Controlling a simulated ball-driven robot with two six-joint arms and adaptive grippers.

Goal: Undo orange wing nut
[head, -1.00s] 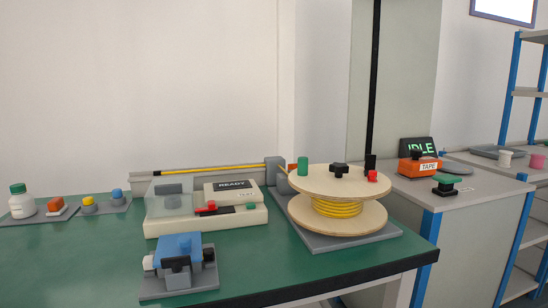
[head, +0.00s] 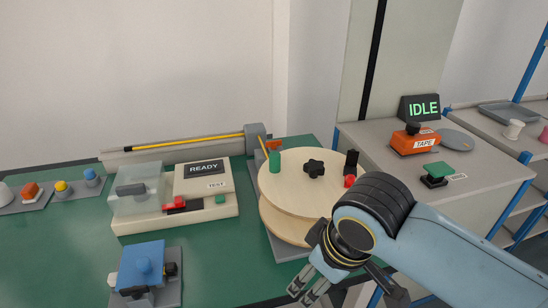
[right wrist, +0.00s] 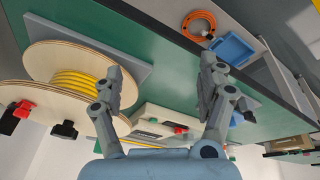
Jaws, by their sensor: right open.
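A small orange piece (head: 273,144), which looks like the wing nut, sits at the back left edge of the spool, beside a green cylinder (head: 275,162). The wooden spool (head: 300,187) has a black star knob (head: 314,169) on top. My right gripper (head: 340,287) is open and empty, low in front of the spool, well apart from the orange piece. In the right wrist view its two fingers (right wrist: 160,88) are spread wide, with the spool (right wrist: 62,55) to their left. I cannot make out the wing nut there. My left gripper does not show.
A cream machine reading READY (head: 203,177) and a blue clamp-like fixture (head: 141,262) stand on the green table.

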